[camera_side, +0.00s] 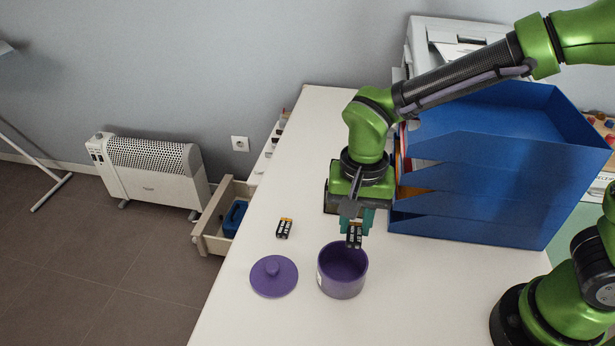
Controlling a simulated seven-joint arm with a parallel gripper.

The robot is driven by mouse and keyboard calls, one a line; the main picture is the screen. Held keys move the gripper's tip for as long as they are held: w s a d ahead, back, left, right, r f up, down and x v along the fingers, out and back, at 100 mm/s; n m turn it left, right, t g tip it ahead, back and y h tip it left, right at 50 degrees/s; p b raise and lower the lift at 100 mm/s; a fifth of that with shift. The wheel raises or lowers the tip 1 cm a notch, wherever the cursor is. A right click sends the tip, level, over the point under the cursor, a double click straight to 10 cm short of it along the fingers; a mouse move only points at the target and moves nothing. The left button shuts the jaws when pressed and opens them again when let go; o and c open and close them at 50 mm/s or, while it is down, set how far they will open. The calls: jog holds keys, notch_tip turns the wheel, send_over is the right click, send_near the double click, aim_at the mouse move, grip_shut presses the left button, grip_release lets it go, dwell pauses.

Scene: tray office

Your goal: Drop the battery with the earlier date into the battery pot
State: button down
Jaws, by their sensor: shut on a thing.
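My gripper (355,226) points down and is shut on a dark battery (354,238) with small printed marks. The held battery is at the upper right part of the mouth of the purple battery pot (342,281); I cannot tell how high above the rim it is. The pot stands open on the white table. A second battery (285,228), black with an orange end and light print, lies on the table to the left of the gripper. The dates on both batteries are too small to read. The purple lid (273,276) with a round knob lies left of the pot.
A blue stacked letter tray (480,215) stands close to the right of my gripper, with a white printer (450,38) behind it. An open drawer (213,222) sticks out at the table's left edge. The table front (400,315) is clear.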

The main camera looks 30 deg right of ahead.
aim_at(359, 225)
jog(key=c, duration=0.8)
grip_release()
jog(key=shift+r, duration=0.1)
notch_tip(359, 225, up, 17)
jog(key=shift+f, duration=0.15)
jog(key=s+d+f+n+t, duration=0.1)
jog(key=s+d+t, duration=0.1)
jog(key=d, duration=0.3)
jog(key=s+d+f+n+t+y, duration=0.1)
jog(key=s+d+n+t, duration=0.1)
jog(key=d, duration=0.3)
jog(key=s+d+f+n+t+y, duration=0.1)
jog(key=s+d+f+t, duration=0.1)
jog(key=s+d+t, duration=0.1)
jog(key=shift+s+d, duration=0.2)
jog(key=shift+d, duration=0.7)
